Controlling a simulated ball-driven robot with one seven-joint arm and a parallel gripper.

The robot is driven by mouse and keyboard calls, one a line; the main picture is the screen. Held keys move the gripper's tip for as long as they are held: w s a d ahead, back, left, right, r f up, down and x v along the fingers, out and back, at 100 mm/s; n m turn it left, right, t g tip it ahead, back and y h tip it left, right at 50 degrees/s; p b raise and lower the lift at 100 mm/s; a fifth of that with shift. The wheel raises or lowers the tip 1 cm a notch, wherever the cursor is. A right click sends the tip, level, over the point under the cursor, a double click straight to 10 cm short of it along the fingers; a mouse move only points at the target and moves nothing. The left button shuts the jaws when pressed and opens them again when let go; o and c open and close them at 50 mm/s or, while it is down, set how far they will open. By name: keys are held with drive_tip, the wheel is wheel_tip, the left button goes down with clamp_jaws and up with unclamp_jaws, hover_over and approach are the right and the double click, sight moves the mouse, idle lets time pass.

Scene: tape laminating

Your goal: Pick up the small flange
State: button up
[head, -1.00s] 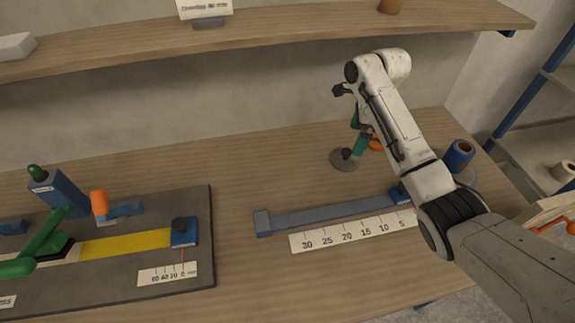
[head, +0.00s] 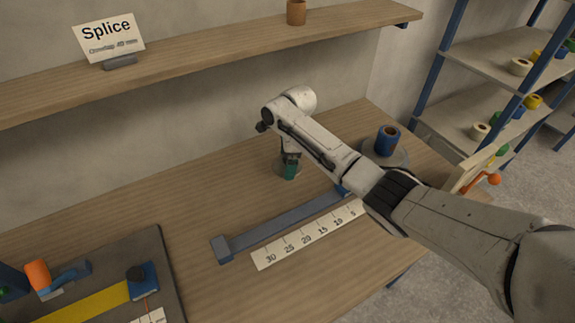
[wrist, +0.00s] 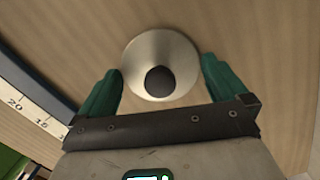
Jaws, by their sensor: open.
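In the head view the flange (head: 279,168) is mostly hidden behind my gripper (head: 290,173). My gripper (wrist: 161,68) is open and points down over the flange, with one finger on each side of it. I cannot tell whether the fingers touch the disc. Nothing is held.
A numbered ruler strip (head: 310,236) and a grey-blue bar (head: 283,222) lie in front of the flange. A blue roll (head: 388,140) stands on a disc to the right. A dark mat (head: 165,270) with a yellow strip is at the left. A shelf (head: 220,58) runs above.

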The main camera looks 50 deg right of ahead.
drive_tip(key=shift+c, duration=0.4)
drive_tip(key=c, duration=0.7)
drive_tip(key=shift+r, duration=0.1)
